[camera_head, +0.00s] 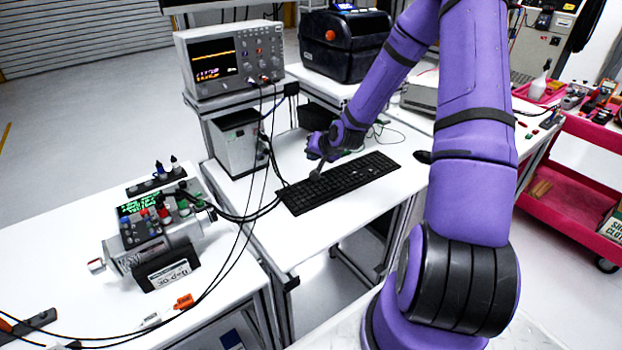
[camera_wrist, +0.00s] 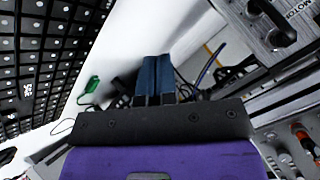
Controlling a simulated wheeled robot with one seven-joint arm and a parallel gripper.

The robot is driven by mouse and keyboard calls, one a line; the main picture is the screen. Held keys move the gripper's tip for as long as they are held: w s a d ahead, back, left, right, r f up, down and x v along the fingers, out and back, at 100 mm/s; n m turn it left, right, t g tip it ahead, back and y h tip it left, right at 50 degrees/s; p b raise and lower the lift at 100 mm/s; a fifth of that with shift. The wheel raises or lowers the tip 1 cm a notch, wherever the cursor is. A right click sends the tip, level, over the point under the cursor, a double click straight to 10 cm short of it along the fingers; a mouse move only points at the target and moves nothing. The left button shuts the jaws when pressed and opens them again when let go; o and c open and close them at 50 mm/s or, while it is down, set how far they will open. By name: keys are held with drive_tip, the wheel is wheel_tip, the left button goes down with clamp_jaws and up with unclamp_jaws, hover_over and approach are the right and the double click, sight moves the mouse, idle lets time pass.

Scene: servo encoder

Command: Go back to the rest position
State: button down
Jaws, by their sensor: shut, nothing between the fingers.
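My gripper (camera_head: 316,172) is at the end of my purple arm, over the back edge of the black keyboard (camera_head: 338,183) on the white middle table. In the wrist view my gripper's two dark blue fingers (camera_wrist: 154,78) lie side by side, shut and empty. The keyboard (camera_wrist: 48,60) fills the left of the wrist view. I cannot tell whether the fingertips touch anything.
The servo encoder unit (camera_head: 155,232) with cables stands on the left table. An oscilloscope (camera_head: 230,58) on a shelf and a grey box (camera_head: 238,142) stand behind the keyboard. A pink cart (camera_head: 575,175) is at right. Loose cables cross the left and middle tables.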

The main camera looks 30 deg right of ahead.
idle(0.8)
drive_tip(key=s+a+r+n+g+h, duration=0.1)
drive_tip(key=s+a+r+n, duration=0.2)
drive_tip(key=r, duration=0.5)
drive_tip(key=s+a+r+g+h, duration=0.1)
drive_tip(key=s+a+r, duration=0.2)
drive_tip(key=s+r, duration=0.35)
drive_tip(key=s+a+r+n+g+h, duration=0.1)
drive_tip(key=s+a+r+n, duration=0.2)
drive_tip(key=r, duration=0.6)
drive_tip(key=s+a+r, duration=0.2)
drive_tip(key=s+r, duration=0.1)
drive_tip(key=s, duration=0.4)
drive_tip(key=s+a+r+n+y, duration=0.1)
drive_tip(key=s+a+r, duration=0.1)
drive_tip(key=s+r, duration=0.2)
drive_tip(key=s+a+r+g, duration=0.1)
drive_tip(key=s+a+r, duration=0.2)
drive_tip(key=s, duration=0.7)
drive_tip(key=shift+s+r+y, duration=0.4)
drive_tip(key=shift+r, duration=0.05)
